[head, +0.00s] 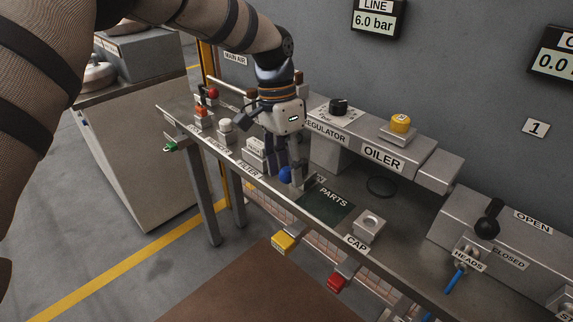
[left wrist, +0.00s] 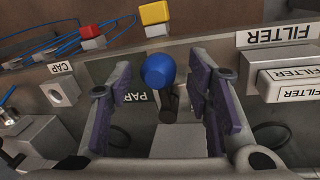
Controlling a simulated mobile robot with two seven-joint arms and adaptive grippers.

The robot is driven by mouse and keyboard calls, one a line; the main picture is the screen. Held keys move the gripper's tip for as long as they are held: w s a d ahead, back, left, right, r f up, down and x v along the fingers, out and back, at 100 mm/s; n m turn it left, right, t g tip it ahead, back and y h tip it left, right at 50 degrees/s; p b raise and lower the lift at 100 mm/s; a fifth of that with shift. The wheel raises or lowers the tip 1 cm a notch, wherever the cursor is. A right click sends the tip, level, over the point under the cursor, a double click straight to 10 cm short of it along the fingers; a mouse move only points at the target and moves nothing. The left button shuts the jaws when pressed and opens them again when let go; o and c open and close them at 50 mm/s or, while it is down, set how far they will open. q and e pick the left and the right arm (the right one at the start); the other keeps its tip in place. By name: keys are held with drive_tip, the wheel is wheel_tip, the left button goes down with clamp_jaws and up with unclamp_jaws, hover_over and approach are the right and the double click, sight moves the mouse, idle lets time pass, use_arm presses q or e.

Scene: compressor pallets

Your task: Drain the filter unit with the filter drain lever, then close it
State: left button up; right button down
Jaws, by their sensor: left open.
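The filter drain lever (head: 285,174) has a blue ball knob and stands at the bench's front edge by the FILTER label (head: 248,170). In the left wrist view its blue knob (left wrist: 160,71) sits between my finger pads, with a gap on both sides, on a short dark stem. My left gripper (head: 288,163) is open, pointing down at the knob; it also shows in the left wrist view (left wrist: 161,90). The filter unit is partly hidden behind my gripper in the head view. My right gripper is not in view.
A PARTS mat (head: 327,203) and a CAP block (head: 369,227) lie to the right on the bench. The OILER block (head: 384,158) stands behind. A yellow block (head: 284,242) and a red block (head: 337,283) stick out below the front edge.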

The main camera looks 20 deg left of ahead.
use_arm(q)
wheel_tip(320, 180, up, 12)
drive_tip(key=w+a, duration=0.1)
drive_tip(key=a, duration=0.1)
drive_tip(key=shift+f, duration=0.15)
drive_tip(key=shift+w, duration=0.1)
